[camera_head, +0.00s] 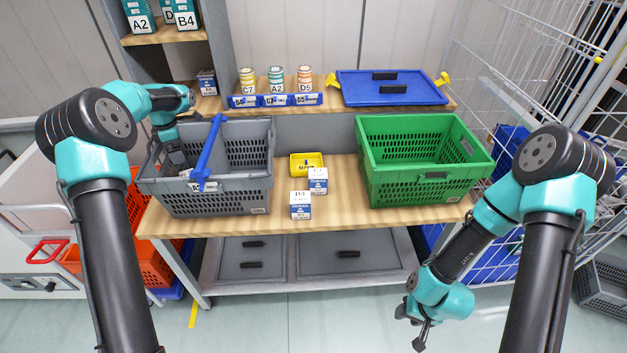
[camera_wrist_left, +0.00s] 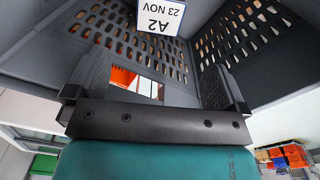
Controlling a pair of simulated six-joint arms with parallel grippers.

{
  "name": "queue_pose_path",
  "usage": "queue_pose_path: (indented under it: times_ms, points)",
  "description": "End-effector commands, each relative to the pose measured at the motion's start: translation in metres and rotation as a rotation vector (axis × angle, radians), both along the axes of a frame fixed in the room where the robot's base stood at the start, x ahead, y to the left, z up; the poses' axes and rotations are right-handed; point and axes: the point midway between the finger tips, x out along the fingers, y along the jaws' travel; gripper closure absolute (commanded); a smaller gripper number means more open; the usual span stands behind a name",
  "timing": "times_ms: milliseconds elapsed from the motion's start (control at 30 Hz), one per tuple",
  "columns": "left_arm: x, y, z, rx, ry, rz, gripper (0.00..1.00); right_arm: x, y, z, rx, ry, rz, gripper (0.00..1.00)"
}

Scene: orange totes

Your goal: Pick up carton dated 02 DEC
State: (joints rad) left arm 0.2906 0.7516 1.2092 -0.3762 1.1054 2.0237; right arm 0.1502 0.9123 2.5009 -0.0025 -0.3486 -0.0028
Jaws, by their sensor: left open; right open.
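Two small white-and-blue cartons stand on the wooden bench: one in front (camera_head: 300,206) and one behind it to the right (camera_head: 318,181). Their dates are too small to read. Another carton (camera_head: 207,83) stands on the upper ledge at left, its print unreadable. In the left wrist view, a white label (camera_wrist_left: 156,17) reads A2, 23 NOV, upside down. My left gripper (camera_head: 174,153) is open and empty at the left side of the grey crate (camera_head: 222,200); its spread fingers show in the wrist view (camera_wrist_left: 157,85). My right gripper (camera_head: 415,332) hangs low at right, away from the cartons, open.
A blue bar (camera_head: 209,150) crosses the grey crate. A green crate (camera_head: 425,189) stands at right on the bench. A small yellow tray (camera_head: 306,172) lies behind the cartons. Labelled cans (camera_head: 276,79) and a blue lid (camera_head: 391,92) are on the back ledge.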

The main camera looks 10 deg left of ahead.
Motion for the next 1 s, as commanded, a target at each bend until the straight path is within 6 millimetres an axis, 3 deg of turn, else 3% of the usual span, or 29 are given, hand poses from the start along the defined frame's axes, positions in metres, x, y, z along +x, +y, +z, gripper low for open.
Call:
queue_pose_path:
  times_ms: [467, 600, 833, 1000]
  points:
    - [0.000, 0.000, 0.000, 0.000, 0.000, 0.000, 0.00, 0.000, 0.000, 0.000, 0.000, 0.000, 0.000, 0.56]
    - [0.000, 0.000, 0.000, 0.000, 0.000, 0.000, 0.12, 0.000, 0.000, 0.000, 0.000, 0.000, 0.000, 0.56]
    - [0.001, 0.000, 0.001, 0.000, -0.004, 0.000, 0.12, 0.000, 0.000, 0.000, 0.000, 0.000, 0.000, 0.56]
    - [0.015, -0.006, 0.022, -0.019, -0.096, -0.002, 0.12, 0.000, 0.000, 0.000, 0.000, 0.000, 0.000, 0.56]
